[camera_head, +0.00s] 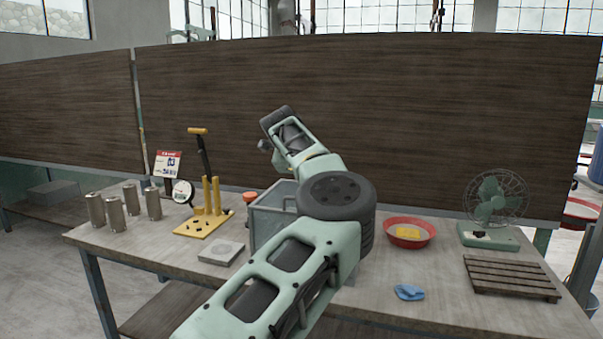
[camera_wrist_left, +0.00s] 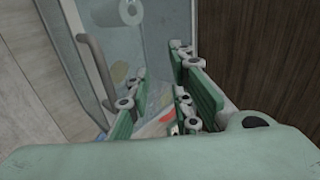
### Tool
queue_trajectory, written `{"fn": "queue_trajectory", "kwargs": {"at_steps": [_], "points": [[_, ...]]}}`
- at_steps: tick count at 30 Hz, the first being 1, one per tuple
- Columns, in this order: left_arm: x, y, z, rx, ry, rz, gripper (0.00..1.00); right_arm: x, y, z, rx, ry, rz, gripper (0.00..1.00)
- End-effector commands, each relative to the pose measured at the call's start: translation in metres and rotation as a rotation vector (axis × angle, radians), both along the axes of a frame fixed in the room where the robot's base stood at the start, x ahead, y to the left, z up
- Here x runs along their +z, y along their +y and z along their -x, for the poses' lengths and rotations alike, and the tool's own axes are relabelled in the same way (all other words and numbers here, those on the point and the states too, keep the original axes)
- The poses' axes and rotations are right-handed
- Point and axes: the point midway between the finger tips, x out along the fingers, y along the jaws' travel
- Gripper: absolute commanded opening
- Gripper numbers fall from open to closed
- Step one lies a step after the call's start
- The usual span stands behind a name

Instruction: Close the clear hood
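A grey box with pale walls (camera_head: 268,228) stands on the table, partly hidden behind my left arm. In the left wrist view, a clear panel, which looks like the hood (camera_wrist_left: 120,48), stands in front of my left gripper (camera_wrist_left: 168,103), with a grey bar handle (camera_wrist_left: 92,68) along its left side. The gripper's two green fingers are spread apart, with no object seen held between them. I cannot tell whether they touch the panel. My right gripper is not in view.
On the table (camera_head: 350,283) are metal cylinders (camera_head: 132,200), a yellow press (camera_head: 207,205), a grey block (camera_head: 221,252), a red bowl (camera_head: 409,232), a blue cloth (camera_head: 408,292), a green fan (camera_head: 490,236) and a wooden slatted rack (camera_head: 510,277). A dark panel (camera_head: 450,120) stands behind.

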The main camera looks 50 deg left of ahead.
Motion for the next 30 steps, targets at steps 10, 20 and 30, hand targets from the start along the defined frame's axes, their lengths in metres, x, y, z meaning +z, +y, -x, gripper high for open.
{"fn": "queue_trajectory", "kwargs": {"at_steps": [10,20,30], "points": [[0.003,0.0,0.001,-0.001,0.0,-0.004,0.26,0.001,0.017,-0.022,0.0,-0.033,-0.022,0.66],[0.041,-0.018,0.033,0.0,-0.001,-0.002,0.26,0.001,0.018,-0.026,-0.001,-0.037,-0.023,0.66],[0.076,-0.034,0.064,-0.001,0.004,0.0,0.26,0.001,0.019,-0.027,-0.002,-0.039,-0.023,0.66]]}}
